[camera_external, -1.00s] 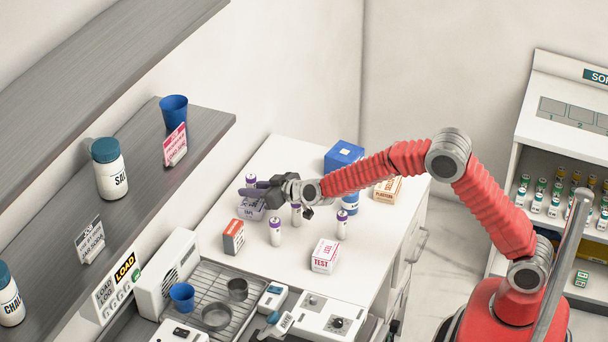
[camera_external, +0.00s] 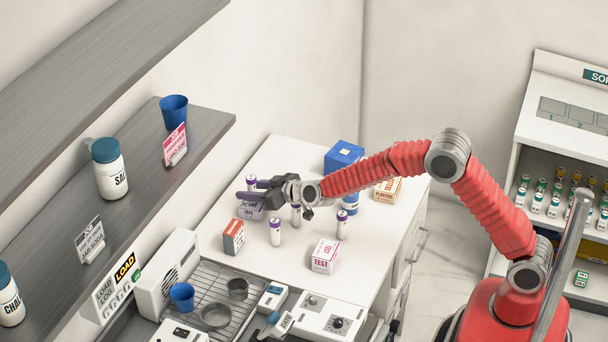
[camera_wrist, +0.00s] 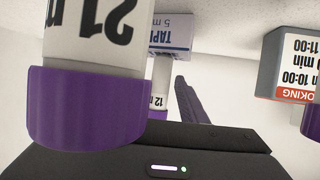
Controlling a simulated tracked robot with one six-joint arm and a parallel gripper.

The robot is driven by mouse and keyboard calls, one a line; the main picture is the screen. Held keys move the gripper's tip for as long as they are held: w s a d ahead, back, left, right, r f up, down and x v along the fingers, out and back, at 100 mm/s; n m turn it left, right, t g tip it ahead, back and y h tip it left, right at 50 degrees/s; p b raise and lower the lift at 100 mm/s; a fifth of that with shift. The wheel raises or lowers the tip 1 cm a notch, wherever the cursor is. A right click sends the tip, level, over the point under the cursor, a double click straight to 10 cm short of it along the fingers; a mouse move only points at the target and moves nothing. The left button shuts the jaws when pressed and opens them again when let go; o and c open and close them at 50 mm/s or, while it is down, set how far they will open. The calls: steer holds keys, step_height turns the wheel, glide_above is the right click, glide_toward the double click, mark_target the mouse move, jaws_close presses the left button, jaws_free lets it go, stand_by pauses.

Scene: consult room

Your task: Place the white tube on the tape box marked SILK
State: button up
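The tape box (camera_external: 250,211) marked SILK lies on the white counter at the back left; its lettered face also shows in the wrist view (camera_wrist: 171,22). A white tube with a purple cap (camera_wrist: 160,75) shows beside that box in the upside-down wrist view and appears to stand upright on it. My gripper (camera_external: 250,187) is at the box, its fingers level and pointing left. One finger (camera_wrist: 188,98) shows to the right of the tube with a thin gap; the other is hidden behind a nearer tube. My gripper looks open around the tube.
A purple-capped tube (camera_external: 296,216) stands close under my wrist and fills the left of the wrist view (camera_wrist: 90,50). Two more tubes (camera_external: 275,233) (camera_external: 342,225), a smoking box (camera_external: 233,237) and a TEST box (camera_external: 325,256) stand nearby. A shelf (camera_external: 140,190) edges the left.

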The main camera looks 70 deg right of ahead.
steer(key=v, duration=1.2)
stand_by(0.6)
steer(key=shift+r, duration=0.15)
steer(key=s+a+r+n+g+y, duration=0.15)
steer(key=s+r, duration=0.25)
steer(key=s, duration=0.6)
steer(key=s+a+r+n+g+y, duration=0.1)
steer(key=s+a+r+g+y, duration=0.2)
steer(key=s, duration=0.6)
steer(key=s+d+f+g+h, duration=0.1)
steer(key=s, duration=1.2)
steer(key=s+d+f+g+h, duration=0.1)
steer(key=s+d+g, duration=0.1)
steer(key=s, duration=1.2)
steer(key=shift+d, duration=0.3)
